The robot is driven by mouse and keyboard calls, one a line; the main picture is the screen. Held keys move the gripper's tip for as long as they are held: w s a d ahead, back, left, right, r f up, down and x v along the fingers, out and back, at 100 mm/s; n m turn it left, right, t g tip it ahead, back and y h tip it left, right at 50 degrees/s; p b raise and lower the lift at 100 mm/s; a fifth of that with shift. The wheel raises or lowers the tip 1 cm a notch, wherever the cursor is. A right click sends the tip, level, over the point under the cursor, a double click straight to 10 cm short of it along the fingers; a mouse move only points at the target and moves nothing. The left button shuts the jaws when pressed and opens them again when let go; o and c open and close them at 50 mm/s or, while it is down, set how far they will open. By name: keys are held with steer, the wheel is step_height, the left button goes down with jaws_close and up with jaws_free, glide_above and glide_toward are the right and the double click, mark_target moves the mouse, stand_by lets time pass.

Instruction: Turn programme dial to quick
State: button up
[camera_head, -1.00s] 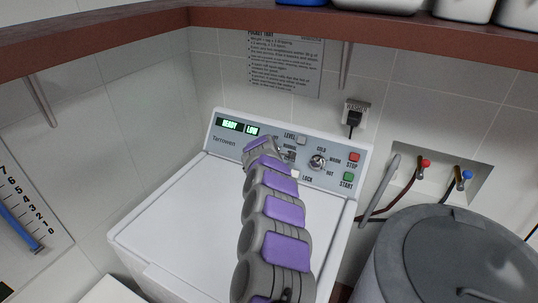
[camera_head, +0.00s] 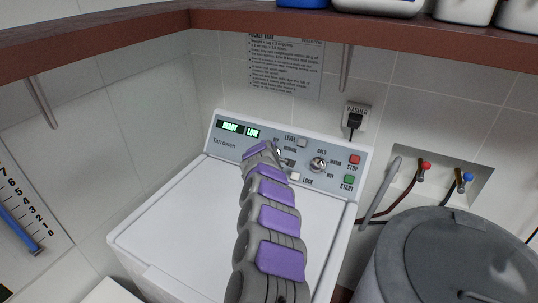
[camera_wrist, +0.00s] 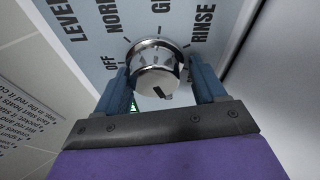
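The programme dial is a round chrome knob (camera_wrist: 157,66) with a dark mark on the lower part of its face. In the wrist view OFF, NORMAL and RINSE are printed around it; another label between NORMAL and RINSE is mostly cut off. My gripper (camera_wrist: 160,82) has its two blue fingers apart, one on each side of the dial. A sliver of background shows between the left finger and the knob; I cannot tell whether the right finger touches. In the head view my arm hides most of the dial and the gripper. The dial is on the washer's control panel (camera_head: 234,143).
A second chrome temperature knob (camera_head: 318,164) is right of the dial, near the red STOP button (camera_head: 354,160) and green START button (camera_head: 349,180). The LOCK button (camera_head: 295,177) is close below. A grey lidded bin (camera_head: 420,225) stands right; a brown shelf (camera_head: 300,20) hangs above.

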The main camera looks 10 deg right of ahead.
steer(key=shift+o, duration=1)
steer(key=shift+r, duration=0.15)
steer(key=shift+r, duration=0.1)
steer(key=shift+s+a+r, duration=0.1)
steer(key=shift+s+r, duration=0.3)
steer(key=shift+s, duration=0.15)
steer(key=v, duration=1.5)
steer(key=shift+s+a, duration=0.25)
steer(key=shift+s, duration=0.05)
steer(key=shift+r, duration=0.15)
